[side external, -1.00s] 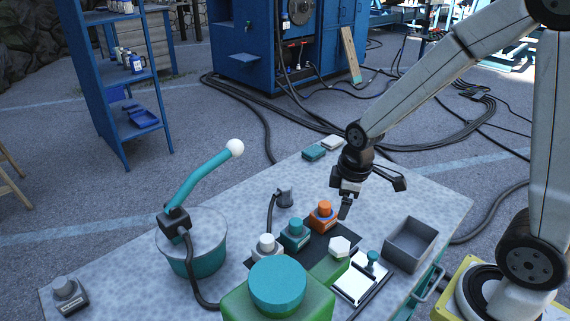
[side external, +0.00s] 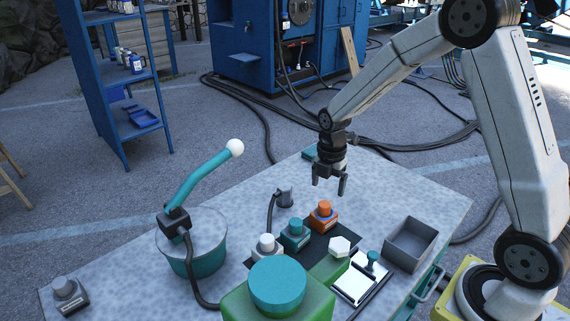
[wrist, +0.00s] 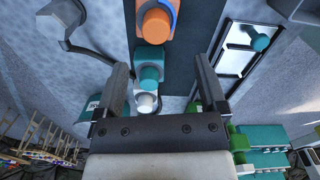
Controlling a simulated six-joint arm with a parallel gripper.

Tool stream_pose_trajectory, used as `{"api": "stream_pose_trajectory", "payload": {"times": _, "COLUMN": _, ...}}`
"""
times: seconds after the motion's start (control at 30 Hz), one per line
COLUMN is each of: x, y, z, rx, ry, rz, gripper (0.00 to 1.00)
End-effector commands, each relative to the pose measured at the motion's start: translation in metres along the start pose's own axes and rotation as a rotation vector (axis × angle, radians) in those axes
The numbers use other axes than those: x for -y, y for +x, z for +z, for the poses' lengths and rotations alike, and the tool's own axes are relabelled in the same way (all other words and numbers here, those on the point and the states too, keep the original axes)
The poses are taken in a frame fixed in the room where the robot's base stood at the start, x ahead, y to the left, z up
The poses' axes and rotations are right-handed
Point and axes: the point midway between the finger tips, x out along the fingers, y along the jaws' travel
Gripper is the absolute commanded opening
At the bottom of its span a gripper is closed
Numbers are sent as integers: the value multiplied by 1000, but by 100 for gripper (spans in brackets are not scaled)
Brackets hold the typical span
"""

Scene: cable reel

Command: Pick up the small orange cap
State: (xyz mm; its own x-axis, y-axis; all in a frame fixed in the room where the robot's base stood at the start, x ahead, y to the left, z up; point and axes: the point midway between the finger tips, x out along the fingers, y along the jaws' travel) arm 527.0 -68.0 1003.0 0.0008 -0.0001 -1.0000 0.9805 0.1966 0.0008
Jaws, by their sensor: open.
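The small orange cap (side external: 324,207) sits on top of an orange block in the row on the dark mat (side external: 345,243). It also shows at the top of the wrist view (wrist: 157,25), ahead of the fingers. My gripper (side external: 329,187) is open and empty, with its fingers pointing down. It is above the table, near the orange cap and apart from it. A teal-capped block (side external: 296,230) and a white-capped block (side external: 267,245) stand in the same row to the left.
A grey open bin (side external: 410,244) is at the right. A white plate with a teal knob (side external: 360,285) and a green box with a big teal cap (side external: 277,285) are in front. A reel with a teal crank handle (side external: 195,180) stands at left.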

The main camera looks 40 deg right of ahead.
Motion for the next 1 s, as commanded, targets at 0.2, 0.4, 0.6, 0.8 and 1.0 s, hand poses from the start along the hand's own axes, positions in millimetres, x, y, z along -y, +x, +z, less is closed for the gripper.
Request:
{"api": "stream_pose_trajectory", "payload": {"times": 0.2, "x": -1, "y": 1, "z": 1, "rx": -1, "ry": -21, "rz": -1, "gripper": 91}}
{"api": "stream_pose_trajectory", "payload": {"times": 0.4, "x": -1, "y": 12, "z": 1, "rx": -1, "ry": -19, "rz": -3, "gripper": 91}}
{"api": "stream_pose_trajectory", "payload": {"times": 0.6, "x": -1, "y": 26, "z": 1, "rx": -1, "ry": -18, "rz": -2, "gripper": 91}}
{"api": "stream_pose_trajectory", "payload": {"times": 0.8, "x": -2, "y": 27, "z": 1, "rx": 0, "ry": -18, "rz": -1, "gripper": 91}}
{"api": "stream_pose_trajectory", "payload": {"times": 1.0, "x": -2, "y": 36, "z": 2, "rx": -1, "ry": -18, "rz": -2, "gripper": 91}}
